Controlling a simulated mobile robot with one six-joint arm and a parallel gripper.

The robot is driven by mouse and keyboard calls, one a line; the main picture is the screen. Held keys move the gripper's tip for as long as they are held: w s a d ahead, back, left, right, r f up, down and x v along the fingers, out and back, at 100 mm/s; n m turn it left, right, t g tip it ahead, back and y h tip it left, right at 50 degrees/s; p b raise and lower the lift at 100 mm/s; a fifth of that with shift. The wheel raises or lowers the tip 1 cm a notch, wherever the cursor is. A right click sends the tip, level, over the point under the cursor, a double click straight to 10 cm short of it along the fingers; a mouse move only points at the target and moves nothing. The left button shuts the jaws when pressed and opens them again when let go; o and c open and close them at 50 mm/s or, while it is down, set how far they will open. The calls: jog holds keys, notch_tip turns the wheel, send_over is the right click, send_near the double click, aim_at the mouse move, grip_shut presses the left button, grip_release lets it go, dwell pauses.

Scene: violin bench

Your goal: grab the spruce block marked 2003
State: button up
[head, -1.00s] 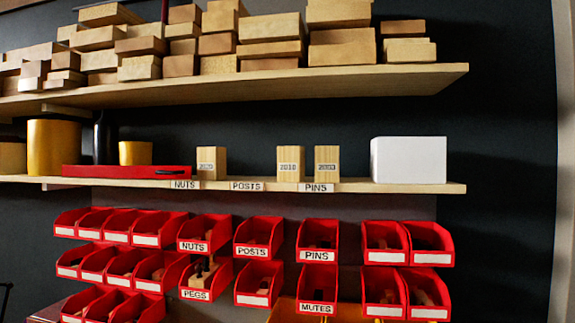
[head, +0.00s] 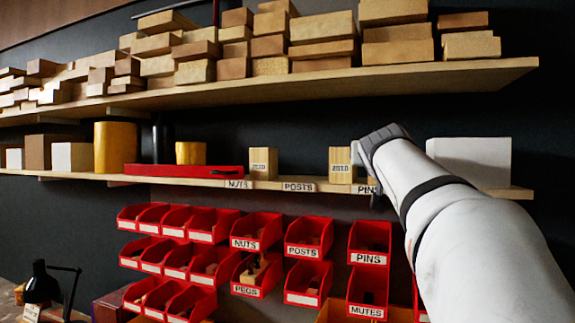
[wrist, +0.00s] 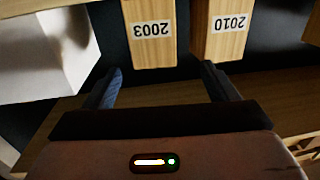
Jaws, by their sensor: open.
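The spruce block marked 2003 (wrist: 150,45) shows in the wrist view, its label upside down. In the head view my arm hides it. My gripper (wrist: 161,72) is open and empty, its two fingers apart below the block in the picture. The block lies between the lines of the fingers, nearer the left one; no contact shows. The block marked 2010 (wrist: 223,42) stands just right of it, above the right fingertip. In the head view this 2010 block (head: 340,158) stands on the shelf left of my arm's end.
A white box (head: 468,160) stands on the same shelf (head: 320,186), beside the 2003 block in the wrist view (wrist: 55,60). Another labelled block (head: 263,158) stands further left. Wood blocks fill the upper shelf (head: 440,78). Red bins (head: 256,228) hang below.

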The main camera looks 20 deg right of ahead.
jog(key=p+x, duration=0.1)
jog(key=x, duration=0.1)
jog(key=p+x, duration=0.1)
jog(key=x, duration=0.1)
jog(key=p+x, duration=0.2)
jog(key=x, duration=0.1)
jog(key=shift+s+d+r, duration=0.25)
jog(key=shift+d+r, duration=0.15)
jog(key=shift+w+d+f, duration=0.15)
jog(key=shift+w, duration=0.25)
jog(key=shift+s, duration=0.15)
jog(key=c, duration=1.1)
jog(key=shift+c, duration=0.2)
